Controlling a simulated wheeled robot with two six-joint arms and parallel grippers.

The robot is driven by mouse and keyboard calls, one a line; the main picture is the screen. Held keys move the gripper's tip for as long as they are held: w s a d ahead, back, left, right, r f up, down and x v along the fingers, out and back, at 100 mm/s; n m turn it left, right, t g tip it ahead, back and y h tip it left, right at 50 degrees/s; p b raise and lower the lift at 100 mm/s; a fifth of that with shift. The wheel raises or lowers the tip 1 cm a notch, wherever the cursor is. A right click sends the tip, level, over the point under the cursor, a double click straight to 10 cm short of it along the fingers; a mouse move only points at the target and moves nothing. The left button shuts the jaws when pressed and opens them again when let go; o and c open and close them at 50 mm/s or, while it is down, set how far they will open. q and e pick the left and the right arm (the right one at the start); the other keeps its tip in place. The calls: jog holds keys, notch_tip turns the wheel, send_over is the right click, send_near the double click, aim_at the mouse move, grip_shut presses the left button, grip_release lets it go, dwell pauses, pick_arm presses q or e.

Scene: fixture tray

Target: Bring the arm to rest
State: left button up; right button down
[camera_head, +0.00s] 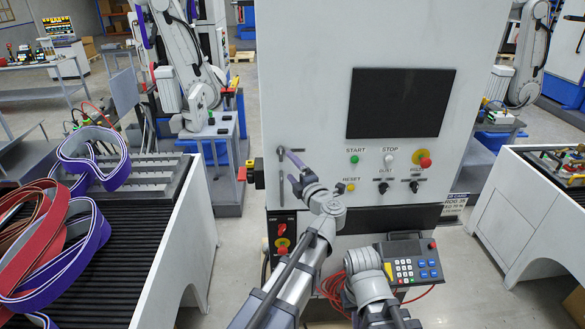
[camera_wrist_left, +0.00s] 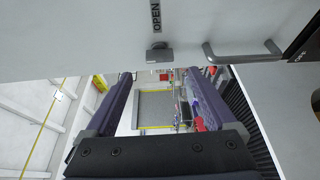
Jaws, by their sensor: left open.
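My left arm reaches up from the bottom of the head view. Its gripper (camera_head: 287,164) is in front of the left part of a white machine cabinet (camera_head: 300,70), close to a small handle (camera_head: 284,127). The two dark purple fingers are apart with nothing between them. In the left wrist view the open gripper (camera_wrist_left: 158,76) points past the cabinet face, with floor and distant equipment between the fingers. My right arm (camera_head: 368,285) shows at the bottom right of centre, and its gripper is not visible.
The cabinet carries a dark screen (camera_head: 401,103) and buttons. A keypad pendant (camera_head: 411,263) with red cable is beside my right arm. A conveyor (camera_head: 140,215) with colored straps stands left, and another table (camera_head: 525,215) right. An OPEN label (camera_wrist_left: 156,16) and handle (camera_wrist_left: 243,55) are close above my left gripper.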

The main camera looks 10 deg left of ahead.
pick_arm(q)
jog(key=w+d+r+m+t+h, duration=0.15)
jog(key=d+m+t+h, duration=0.35)
jog(key=d+m+h, duration=0.7)
jog(key=s+d+f+m+g+h, duration=0.1)
jog(key=s+f+m+g+h, duration=0.45)
jog(key=f+m, duration=0.4)
jog(key=s+a+f+m+g+y+b, duration=0.1)
jog(key=s+a+f+m+g+y, duration=0.1)
jog(key=s+a+f+g, duration=0.4)
jog(key=s+a+f+m+g+y, duration=0.1)
jog(key=s+a+f+g+y, duration=0.2)
jog(key=s, duration=0.5)
jog(key=s+a+f+m+g+y+b, duration=0.1)
jog(key=s+a+f+m+g, duration=0.2)
jog(key=s+f, duration=0.4)
jog(key=s+d+f+m+g+b, duration=0.1)
jog(key=s+d+f+b, duration=0.1)
jog(key=d+f+b, duration=0.3)
jog(key=s+d+f+m+y+b, duration=0.1)
jog(key=s+d+f+b, duration=0.2)
jog(key=f+b, duration=0.6)
jog(key=shift+s+d+f+g+b, duration=0.2)
jog(key=shift+s+d+g+b, duration=0.15)
jog(key=shift+d, duration=0.85)
